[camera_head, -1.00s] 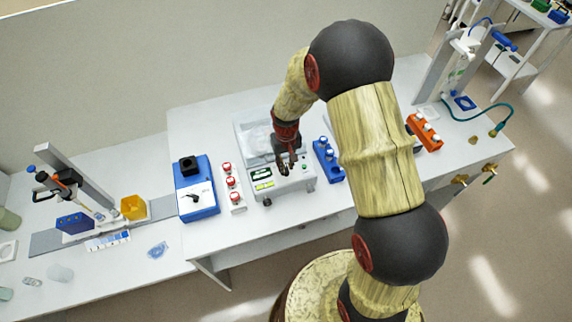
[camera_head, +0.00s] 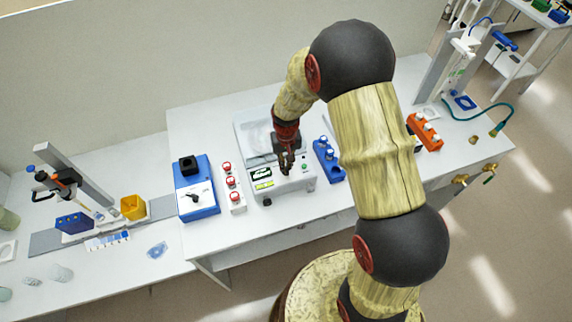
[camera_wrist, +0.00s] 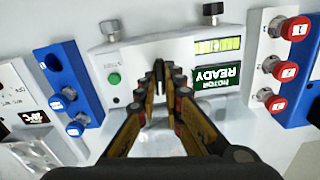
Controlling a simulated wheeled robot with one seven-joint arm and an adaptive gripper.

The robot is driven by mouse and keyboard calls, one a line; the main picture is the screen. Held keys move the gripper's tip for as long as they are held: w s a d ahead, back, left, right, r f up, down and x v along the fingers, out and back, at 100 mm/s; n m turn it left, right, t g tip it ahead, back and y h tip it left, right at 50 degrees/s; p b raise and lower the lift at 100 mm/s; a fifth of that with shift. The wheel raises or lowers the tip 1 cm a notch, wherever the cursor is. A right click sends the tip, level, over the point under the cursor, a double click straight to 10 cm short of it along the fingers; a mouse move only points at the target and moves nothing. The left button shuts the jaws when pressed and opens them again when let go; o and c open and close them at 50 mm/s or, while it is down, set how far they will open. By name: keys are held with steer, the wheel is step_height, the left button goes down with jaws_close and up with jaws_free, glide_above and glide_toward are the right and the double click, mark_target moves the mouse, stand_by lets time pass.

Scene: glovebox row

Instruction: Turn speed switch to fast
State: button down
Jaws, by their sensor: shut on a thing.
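The white machine (camera_head: 290,187) stands in the middle of the bench, with its front panel also in the wrist view (camera_wrist: 150,50). The panel bears a MOTOR READY display (camera_wrist: 218,80) and a green button (camera_wrist: 114,79). My gripper (camera_head: 287,168) is over the panel, its fingertips brought together between display and button in the wrist view (camera_wrist: 161,74). It is shut on the small speed switch, which the fingertips hide. The switch's setting cannot be read.
The bench front is mostly clear.

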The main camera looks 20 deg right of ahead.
steer(key=shift+m+b, duration=0.35)
steer(key=shift+m, duration=1.85)
steer(key=c, duration=1.9)
jaws_free()
steer(key=shift+r, duration=0.15)
steer(key=shift+r, duration=3.85)
